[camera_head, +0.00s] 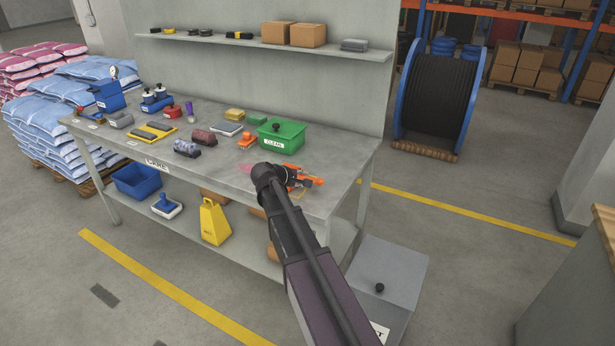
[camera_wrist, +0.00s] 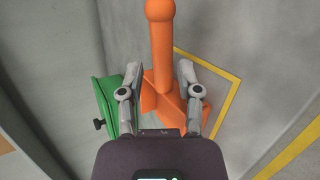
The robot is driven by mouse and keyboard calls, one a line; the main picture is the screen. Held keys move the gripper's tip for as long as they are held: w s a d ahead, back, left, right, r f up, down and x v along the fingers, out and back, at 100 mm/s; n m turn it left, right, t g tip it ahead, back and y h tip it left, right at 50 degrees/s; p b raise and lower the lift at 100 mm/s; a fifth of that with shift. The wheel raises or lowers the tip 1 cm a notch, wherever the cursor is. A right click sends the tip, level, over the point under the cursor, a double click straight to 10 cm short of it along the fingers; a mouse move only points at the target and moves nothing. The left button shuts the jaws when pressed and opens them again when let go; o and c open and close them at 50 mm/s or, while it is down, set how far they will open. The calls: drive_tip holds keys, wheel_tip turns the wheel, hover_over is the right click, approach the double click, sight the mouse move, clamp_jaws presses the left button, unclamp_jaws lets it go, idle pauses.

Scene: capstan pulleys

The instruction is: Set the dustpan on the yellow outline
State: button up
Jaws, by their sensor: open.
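The orange dustpan (camera_wrist: 163,85) is in the middle of the wrist view, its round-ended handle pointing up the picture. In the head view its orange part (camera_head: 306,180) shows beside my arm's end at the bench's right end. The yellow outline (camera_wrist: 236,88) shows on the grey bench top to the right of the dustpan. Its left part is hidden, so I cannot tell whether the dustpan lies fully inside it or touches the bench. My gripper (camera_wrist: 162,76) is open, one finger on each side of the dustpan; in the head view the arm hides the fingers.
A green bin (camera_head: 281,137) marked CLEAN stands just behind the dustpan; it is close to the left finger in the wrist view (camera_wrist: 104,105). An orange brush-like item (camera_head: 246,141) and a dark red block (camera_head: 204,138) lie farther left on the bench (camera_head: 235,178).

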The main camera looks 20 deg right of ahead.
drive_tip(key=p+v, duration=0.3)
drive_tip(key=v, duration=0.5)
idle(0.5)
drive_tip(key=s+a+f+m+g+y, duration=0.1)
drive_tip(key=s+a+f+m+y, duration=0.1)
drive_tip(key=s, duration=0.5)
drive_tip(key=s+a+f+m+g+y, duration=0.2)
drive_tip(key=s+a+f+m+y, duration=0.1)
drive_tip(key=s, duration=0.5)
drive_tip(key=s+a+f+m+g+y, duration=0.1)
drive_tip(key=s+a+f+m+y, duration=0.1)
drive_tip(key=s+a+f+y, duration=0.2)
drive_tip(key=s+a+y, duration=0.1)
drive_tip(key=s+a, duration=0.2)
drive_tip(key=s, duration=0.1)
drive_tip(key=shift+a+g+y, duration=0.25)
drive_tip(key=shift+g+y, duration=0.05)
drive_tip(key=shift+y, duration=0.1)
